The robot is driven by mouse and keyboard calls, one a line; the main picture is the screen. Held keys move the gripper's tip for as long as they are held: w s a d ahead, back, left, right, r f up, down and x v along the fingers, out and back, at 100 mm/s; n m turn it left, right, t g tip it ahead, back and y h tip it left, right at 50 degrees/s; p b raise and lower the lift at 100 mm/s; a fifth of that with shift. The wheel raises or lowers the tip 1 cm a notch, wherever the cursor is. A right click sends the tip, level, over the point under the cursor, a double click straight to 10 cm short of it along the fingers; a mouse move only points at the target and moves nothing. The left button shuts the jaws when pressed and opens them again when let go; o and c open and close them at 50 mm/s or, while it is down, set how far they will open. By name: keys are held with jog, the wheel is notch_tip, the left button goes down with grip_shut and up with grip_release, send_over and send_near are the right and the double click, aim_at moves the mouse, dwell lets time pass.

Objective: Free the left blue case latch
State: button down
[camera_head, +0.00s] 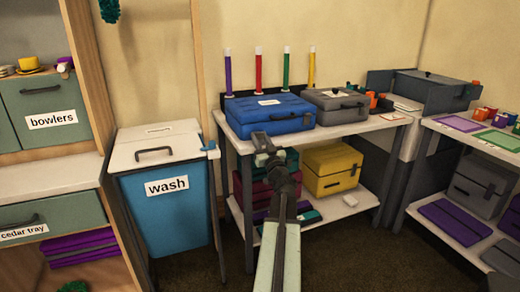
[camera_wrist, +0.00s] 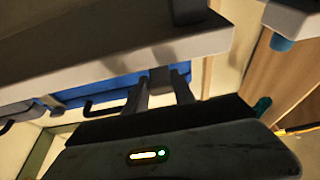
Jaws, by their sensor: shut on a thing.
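The blue case (camera_head: 268,112) lies closed on the white-topped table, with a dark handle on its front. In the wrist view, which looks inverted, the case's blue front (camera_wrist: 110,92) shows beyond the table edge. My gripper (camera_head: 262,143) is at the left part of the case's front. In the wrist view my gripper (camera_wrist: 165,90) has its fingers close around a small grey piece, the left latch (camera_wrist: 160,78), at the case front. Whether the latch is raised cannot be told. The head view hides this latch behind my gripper. The other latch (camera_wrist: 50,102) shows beyond the handle (camera_wrist: 100,108).
A grey case (camera_head: 335,104) stands right of the blue case, with several coloured posts behind. A blue wash bin (camera_head: 165,215) stands left of the table. The table's front edge (camera_head: 350,127) is close to my gripper. A yellow case (camera_head: 332,168) sits on the lower shelf.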

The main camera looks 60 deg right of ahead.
dwell(0.3)
jog(key=c, duration=1)
grip_release()
jog(key=shift+c, duration=0.2)
jog(key=b+v, duration=0.3)
jog(key=v, duration=0.5)
jog(key=shift+f, duration=0.15)
jog(key=shift+w+d, duration=0.1)
